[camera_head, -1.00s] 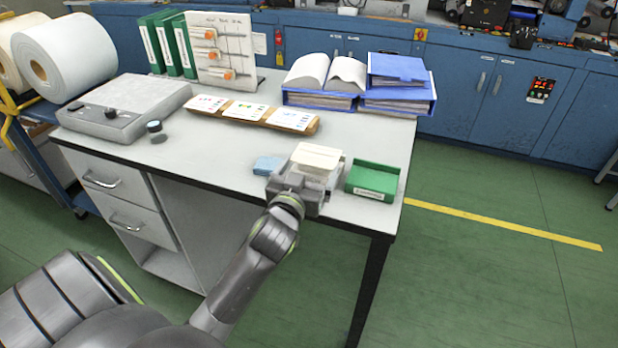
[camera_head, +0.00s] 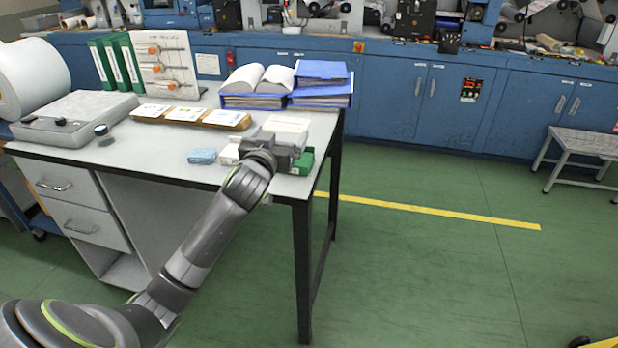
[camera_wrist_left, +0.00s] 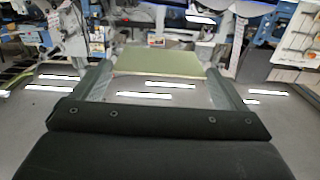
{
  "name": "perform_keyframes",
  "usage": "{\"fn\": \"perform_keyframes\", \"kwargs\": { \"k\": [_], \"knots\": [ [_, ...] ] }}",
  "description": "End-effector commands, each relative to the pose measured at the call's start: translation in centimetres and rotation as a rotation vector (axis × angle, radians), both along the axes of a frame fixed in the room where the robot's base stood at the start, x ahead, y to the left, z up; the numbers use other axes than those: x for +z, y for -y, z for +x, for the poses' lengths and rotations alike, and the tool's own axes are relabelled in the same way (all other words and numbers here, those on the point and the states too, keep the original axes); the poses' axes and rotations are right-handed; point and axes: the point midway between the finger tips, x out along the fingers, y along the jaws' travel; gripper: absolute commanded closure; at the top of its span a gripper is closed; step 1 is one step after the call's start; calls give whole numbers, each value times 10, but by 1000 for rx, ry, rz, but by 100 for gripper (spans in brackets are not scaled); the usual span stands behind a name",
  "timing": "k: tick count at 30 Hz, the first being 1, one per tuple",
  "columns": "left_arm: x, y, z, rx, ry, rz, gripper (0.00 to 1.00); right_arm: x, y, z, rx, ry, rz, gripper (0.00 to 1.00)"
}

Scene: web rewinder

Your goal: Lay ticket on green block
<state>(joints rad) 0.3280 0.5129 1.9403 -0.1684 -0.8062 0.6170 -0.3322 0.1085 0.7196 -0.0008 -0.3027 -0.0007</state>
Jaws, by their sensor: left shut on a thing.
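My left gripper (camera_head: 284,135) is shut on the ticket, a flat cream card (camera_head: 288,124), and holds it level above the desk's front right corner. In the left wrist view the ticket (camera_wrist_left: 158,62) sits between the two fingers (camera_wrist_left: 157,78). A small green box-like piece (camera_head: 303,163) stands on the desk at this corner, just right of and partly hidden by the gripper. The earlier picture shows it as a hollow tray with a white label. I cannot tell whether it is the green block. My right gripper is not in view.
A light blue pad (camera_head: 202,156) and a pale piece (camera_head: 229,154) lie left of the gripper. A brown strip with three cards (camera_head: 186,115), blue binders (camera_head: 318,86) and a grey console (camera_head: 72,116) are farther back. The desk's right edge is close to the gripper.

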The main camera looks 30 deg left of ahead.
Motion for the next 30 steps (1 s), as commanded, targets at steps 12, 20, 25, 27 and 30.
{"fn": "perform_keyframes", "kwargs": {
  "k": [12, 20, 25, 27, 30],
  "knots": [
    [-49, -5, 5, 3, -1, -2, 27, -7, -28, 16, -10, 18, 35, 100],
    [-90, -5, 5, 4, -3, -3, 27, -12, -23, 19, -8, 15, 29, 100],
    [-99, -5, 5, 2, 0, -1, 27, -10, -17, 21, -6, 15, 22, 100],
    [-99, -5, 5, 2, 1, -1, 27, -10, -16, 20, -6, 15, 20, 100],
    [-98, -4, 5, 2, 0, -1, 27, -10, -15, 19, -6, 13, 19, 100]
  ]
}}
